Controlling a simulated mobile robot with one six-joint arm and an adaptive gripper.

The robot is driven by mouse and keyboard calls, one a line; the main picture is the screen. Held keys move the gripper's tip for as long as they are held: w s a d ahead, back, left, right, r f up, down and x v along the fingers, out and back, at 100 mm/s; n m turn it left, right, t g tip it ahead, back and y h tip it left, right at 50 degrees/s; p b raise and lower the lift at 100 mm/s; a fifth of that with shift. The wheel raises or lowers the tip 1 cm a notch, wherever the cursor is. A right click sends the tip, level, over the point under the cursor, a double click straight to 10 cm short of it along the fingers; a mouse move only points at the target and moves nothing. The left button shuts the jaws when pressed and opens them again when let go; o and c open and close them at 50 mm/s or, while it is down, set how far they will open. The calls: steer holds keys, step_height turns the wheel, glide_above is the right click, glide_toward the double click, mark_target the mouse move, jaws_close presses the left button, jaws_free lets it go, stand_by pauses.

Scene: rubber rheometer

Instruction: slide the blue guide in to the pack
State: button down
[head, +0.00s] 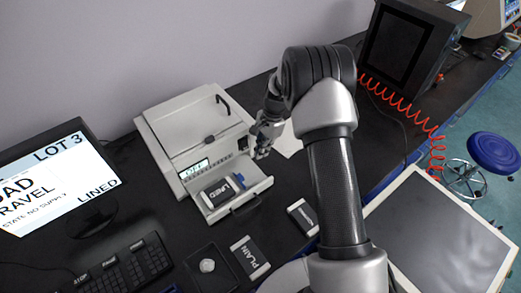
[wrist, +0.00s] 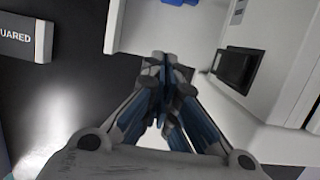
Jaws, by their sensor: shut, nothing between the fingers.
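The pack marked LINED (head: 222,191) lies in the pulled-out tray (head: 250,201) of a pale grey machine (head: 185,135). The small blue guide (head: 240,179) stands at the pack's right side; I cannot tell whether they touch. In the wrist view a blue piece (wrist: 180,2), apparently the guide, is cut off at the top edge, beyond my fingertips. My gripper (head: 262,153) is shut and empty, near the machine's front right and behind the tray; its closed fingers show in the wrist view (wrist: 163,75).
A pack marked PLAIN (head: 250,258) and another dark pack (head: 303,217), reading SQUARED in the wrist view (wrist: 25,40), lie on the black bench. A monitor (head: 60,180) and keyboard (head: 120,272) stand left. A red coiled hose (head: 405,108) runs at right.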

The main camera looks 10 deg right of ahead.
mark_target(240, 176)
steer(key=b+x, duration=0.1)
steer(key=x, duration=0.5)
steer(key=shift+s+f, duration=0.1)
steer(key=a, duration=0.1)
steer(key=s+a, duration=0.1)
steer(key=a, duration=0.1)
steer(key=shift+s+b, duration=0.1)
steer(key=shift+b, duration=0.2)
steer(key=shift+s+a, duration=0.1)
steer(key=shift+a, duration=0.25)
steer(key=shift+a, duration=0.1)
steer(key=shift+s+a, duration=0.25)
steer(key=shift+a, duration=0.35)
steer(key=shift+s+a, duration=0.3)
steer(key=shift+a, duration=0.3)
steer(key=shift+s+a, duration=0.25)
steer(key=shift+a, duration=0.35)
steer(key=shift+d, duration=0.1)
